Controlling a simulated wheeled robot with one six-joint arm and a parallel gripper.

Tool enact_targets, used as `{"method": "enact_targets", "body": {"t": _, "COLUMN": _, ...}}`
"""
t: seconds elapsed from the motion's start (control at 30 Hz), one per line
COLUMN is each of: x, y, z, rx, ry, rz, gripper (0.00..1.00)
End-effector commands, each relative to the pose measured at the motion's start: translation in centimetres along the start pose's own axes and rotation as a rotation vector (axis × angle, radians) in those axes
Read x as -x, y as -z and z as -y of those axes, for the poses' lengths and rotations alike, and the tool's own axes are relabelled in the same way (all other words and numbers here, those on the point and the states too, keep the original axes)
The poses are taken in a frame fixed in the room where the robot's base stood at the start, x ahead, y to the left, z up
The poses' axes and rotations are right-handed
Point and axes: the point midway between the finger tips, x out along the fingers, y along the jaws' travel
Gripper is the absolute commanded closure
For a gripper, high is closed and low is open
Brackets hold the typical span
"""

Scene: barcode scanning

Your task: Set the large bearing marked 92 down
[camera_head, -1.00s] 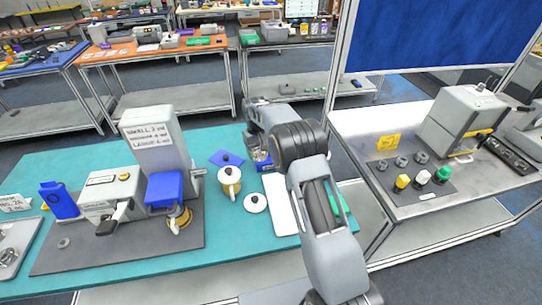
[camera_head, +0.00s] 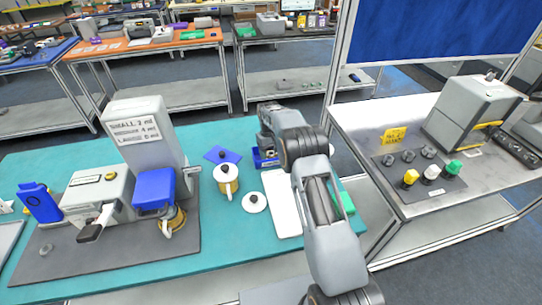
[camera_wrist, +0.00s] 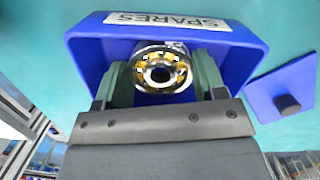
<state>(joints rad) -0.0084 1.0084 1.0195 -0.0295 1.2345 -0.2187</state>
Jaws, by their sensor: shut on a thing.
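The large bearing (camera_wrist: 161,73), a steel ring with brass-coloured parts inside, shows in the wrist view between the fingers of my gripper (camera_wrist: 160,85). My gripper is shut on it. The bearing is at the opening of a blue bin (camera_wrist: 238,50) labelled SPARES; I cannot tell whether it touches the bin. No 92 marking is readable. In the head view the blue bin (camera_head: 262,158) is partly hidden behind my arm, and the bearing and my gripper's fingers are hidden there.
A blue lid with a dark knob (camera_wrist: 284,92) lies beside the bin on the teal table (camera_head: 225,235). A grey machine (camera_head: 145,135) stands left.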

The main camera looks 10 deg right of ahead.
Motion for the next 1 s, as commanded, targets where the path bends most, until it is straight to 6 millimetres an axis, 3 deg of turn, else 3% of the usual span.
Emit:
{"method": "enact_targets", "body": {"t": 0.07, "x": -0.81, "y": 0.22, "z": 0.19, "rx": 0.003, "ry": -0.001, "rz": -0.004, "gripper": 0.72}}
{"method": "enact_targets", "body": {"t": 0.47, "x": -1.08, "y": 0.26, "z": 0.22, "rx": 0.003, "ry": -0.001, "rz": -0.004, "gripper": 0.72}}
{"method": "enact_targets", "body": {"t": 0.5, "x": -1.16, "y": 0.25, "z": 0.22, "rx": 0.003, "ry": -0.001, "rz": -0.003, "gripper": 0.35}}
{"method": "enact_targets", "body": {"t": 0.77, "x": -1.07, "y": 0.22, "z": 0.17, "rx": 0.002, "ry": -0.001, "rz": -0.003, "gripper": 0.10}}
{"method": "enact_targets", "body": {"t": 1.0, "x": -0.93, "y": 0.21, "z": 0.15, "rx": 0.002, "ry": -0.001, "rz": -0.003, "gripper": 0.10}}
